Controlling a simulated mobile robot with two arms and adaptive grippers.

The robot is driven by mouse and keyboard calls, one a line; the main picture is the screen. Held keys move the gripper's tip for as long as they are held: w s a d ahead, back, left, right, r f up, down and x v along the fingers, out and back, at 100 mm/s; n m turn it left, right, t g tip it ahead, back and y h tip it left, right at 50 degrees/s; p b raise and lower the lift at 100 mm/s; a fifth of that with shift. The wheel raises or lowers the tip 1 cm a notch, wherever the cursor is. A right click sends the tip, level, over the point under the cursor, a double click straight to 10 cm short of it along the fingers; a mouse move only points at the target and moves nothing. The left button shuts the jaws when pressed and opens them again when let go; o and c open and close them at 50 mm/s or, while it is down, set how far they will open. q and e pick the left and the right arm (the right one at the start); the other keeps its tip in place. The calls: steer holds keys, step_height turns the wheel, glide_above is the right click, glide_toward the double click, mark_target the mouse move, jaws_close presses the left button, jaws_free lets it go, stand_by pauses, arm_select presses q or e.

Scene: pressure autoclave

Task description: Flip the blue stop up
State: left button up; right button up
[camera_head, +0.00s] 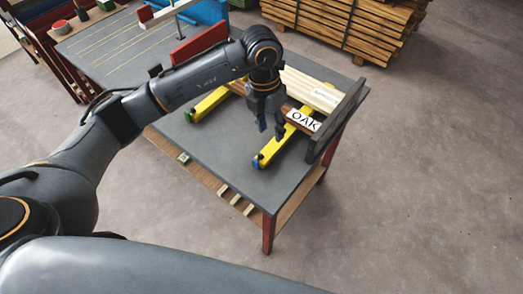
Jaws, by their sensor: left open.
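The blue stop (257,162) is a small blue piece at the near end of a yellow bar (277,149) on the grey table. It looks low against the bar end; its exact tilt is too small to tell. My left gripper (271,131) points down above the table, just behind and above the blue stop, beside the yellow bar. Its fingers are apart, with nothing seen between them, and it does not touch the stop. My right gripper is not in view.
A second yellow bar (209,103) has a green end piece (188,117). Pale boards (312,91) and a board labelled OAK (304,119) lie behind my gripper. A dark upright plate (336,118) borders the right edge. The grey tabletop (225,150) is clear near the front.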

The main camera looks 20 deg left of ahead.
arm_select(q)
steer(key=shift+y, duration=0.7)
steer(key=a+f+p, duration=0.1)
steer(key=f, duration=0.3)
steer(key=f+p, duration=0.1)
steer(key=f, duration=0.3)
steer(key=a+f+p, duration=0.1)
steer(key=f, duration=0.4)
steer(key=shift+w+a+f, duration=0.1)
steer(key=shift+w+a, duration=0.2)
